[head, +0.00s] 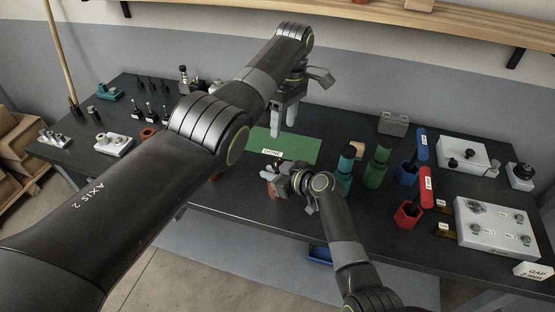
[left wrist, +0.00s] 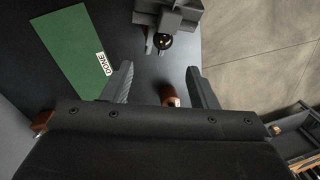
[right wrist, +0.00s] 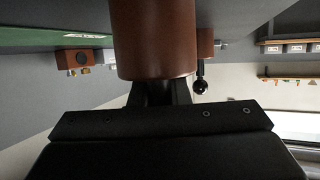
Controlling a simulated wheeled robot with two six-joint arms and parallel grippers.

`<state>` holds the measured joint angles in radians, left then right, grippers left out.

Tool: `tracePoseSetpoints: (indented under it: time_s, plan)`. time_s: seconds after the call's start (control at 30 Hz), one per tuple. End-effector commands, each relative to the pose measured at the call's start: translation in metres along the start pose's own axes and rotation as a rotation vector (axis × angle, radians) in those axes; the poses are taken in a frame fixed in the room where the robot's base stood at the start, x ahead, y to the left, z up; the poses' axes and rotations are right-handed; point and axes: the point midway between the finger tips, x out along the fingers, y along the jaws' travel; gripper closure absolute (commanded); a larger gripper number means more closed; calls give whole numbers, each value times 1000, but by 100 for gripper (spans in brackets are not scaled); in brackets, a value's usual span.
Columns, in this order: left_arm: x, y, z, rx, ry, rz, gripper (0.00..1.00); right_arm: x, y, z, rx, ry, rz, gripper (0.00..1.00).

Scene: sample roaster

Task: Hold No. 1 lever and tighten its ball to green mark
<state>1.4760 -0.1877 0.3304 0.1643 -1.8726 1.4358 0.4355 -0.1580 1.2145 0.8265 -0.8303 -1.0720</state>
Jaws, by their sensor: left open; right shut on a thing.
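My right gripper (head: 281,176) is shut on a thick brown cylinder (right wrist: 155,40), which fills the top middle of the right wrist view. A black ball (right wrist: 200,87) on a short dark rod shows beside this cylinder, below a smaller brown part (right wrist: 206,44). A dark ball also shows by the right gripper in the left wrist view (left wrist: 163,42). My left gripper (head: 288,118) is open above the green mat (head: 308,148). In the left wrist view a brown cylinder end (left wrist: 170,96) shows between its spread fingers. I cannot make out a lever number or green mark.
The mat carries a DONE label (head: 272,153). Small fixtures crowd the table's left; a grey plate (head: 497,229) lies right.

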Motion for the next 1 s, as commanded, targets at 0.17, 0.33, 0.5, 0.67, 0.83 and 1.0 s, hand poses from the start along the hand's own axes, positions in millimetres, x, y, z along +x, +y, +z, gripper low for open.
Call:
tracePoseSetpoints:
  time_s: [0.17,0.33,0.5,0.67,0.83,1.0]
  plan:
    - [0,-3,0,54,9,-25,47,0,0,2,1,-3,0,100]
    - [12,-3,1,62,8,-28,47,0,0,2,1,-3,-1,100]
    - [40,-4,1,60,6,-29,47,0,0,2,1,-3,-1,100]
    - [73,-6,0,57,7,-30,47,0,0,2,1,-3,-1,100]
    - [100,-6,0,57,8,-29,47,0,0,2,1,-3,-1,100]
    - [115,-6,0,57,9,-27,47,0,0,2,1,-3,-1,100]
